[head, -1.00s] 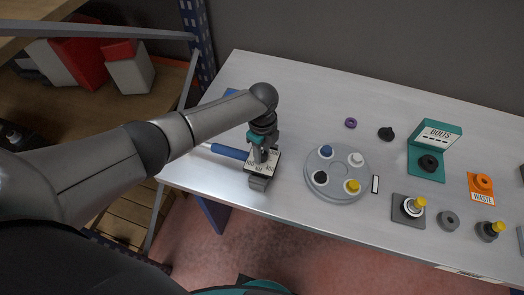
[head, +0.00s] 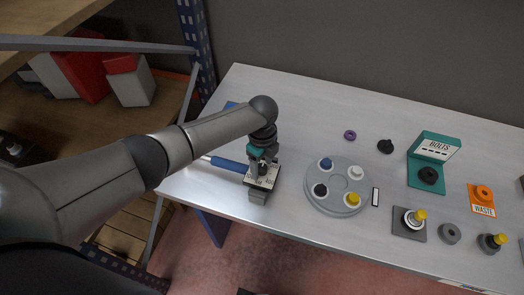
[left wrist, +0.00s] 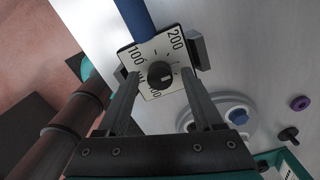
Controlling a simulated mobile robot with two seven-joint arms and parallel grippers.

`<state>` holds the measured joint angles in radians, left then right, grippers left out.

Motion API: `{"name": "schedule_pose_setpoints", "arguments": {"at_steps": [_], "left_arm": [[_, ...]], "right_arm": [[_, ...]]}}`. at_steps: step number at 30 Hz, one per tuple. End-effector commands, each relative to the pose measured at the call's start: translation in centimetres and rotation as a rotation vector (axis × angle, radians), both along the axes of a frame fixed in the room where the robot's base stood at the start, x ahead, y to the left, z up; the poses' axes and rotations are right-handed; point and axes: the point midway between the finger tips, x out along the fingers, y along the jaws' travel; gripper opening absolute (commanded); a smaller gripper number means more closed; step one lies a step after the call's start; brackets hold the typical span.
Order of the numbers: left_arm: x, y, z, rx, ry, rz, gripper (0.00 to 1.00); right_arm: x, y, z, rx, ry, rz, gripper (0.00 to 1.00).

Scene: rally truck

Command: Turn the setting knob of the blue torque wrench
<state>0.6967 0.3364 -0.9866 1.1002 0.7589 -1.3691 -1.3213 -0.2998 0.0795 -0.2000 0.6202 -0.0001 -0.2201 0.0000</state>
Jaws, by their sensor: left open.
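The blue torque wrench (head: 229,164) lies at the left end of the metal table. Its square dial plate (left wrist: 150,52) carries printed numbers such as 100 and 200, and the black setting knob (left wrist: 160,75) sits in its middle. My left gripper (head: 262,168) is above the dial plate. In the left wrist view, the gripper (left wrist: 160,85) is open, with one finger on each side of the knob and a gap on both sides. In the head view the gripper hides the knob. My right gripper is not in view.
A round grey tray (head: 317,203) with several coloured caps stands to the right. Beyond it are a purple ring (head: 350,134), a black knob (head: 386,146), a teal BOLTS stand (head: 425,187), an orange WASTE holder (head: 481,211) and yellow-topped pieces. A shelf post (head: 199,60) stands behind the arm.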

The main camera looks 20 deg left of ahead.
Motion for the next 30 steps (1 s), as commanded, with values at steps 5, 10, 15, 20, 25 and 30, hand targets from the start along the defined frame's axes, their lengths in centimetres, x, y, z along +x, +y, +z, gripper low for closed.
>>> {"name": "schedule_pose_setpoints", "arguments": {"at_steps": [5, 10, 15, 20, 25, 30], "left_arm": [[0.1, 0.1, 2.4, 0.0, -0.003, 0.0, 0.68], [0.1, 0.0, 5.9, -0.001, -0.005, -0.002, 0.68], [0.1, 0.0, 9.8, 0.0, -0.005, -0.001, 0.68], [0.1, 0.0, 12.8, 0.001, -0.004, -0.001, 0.68], [0.1, 0.0, 14.5, -0.001, -0.002, 0.0, 0.68], [0.0, 0.0, 14.9, 0.001, 0.0, 0.0, 0.68]], "right_arm": [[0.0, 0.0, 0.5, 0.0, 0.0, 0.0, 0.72], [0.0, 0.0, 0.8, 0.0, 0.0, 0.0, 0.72], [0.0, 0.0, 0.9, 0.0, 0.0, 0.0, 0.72], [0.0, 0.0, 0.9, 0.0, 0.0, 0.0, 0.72], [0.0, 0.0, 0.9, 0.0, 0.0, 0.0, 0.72], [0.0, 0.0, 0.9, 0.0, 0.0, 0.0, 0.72]]}}
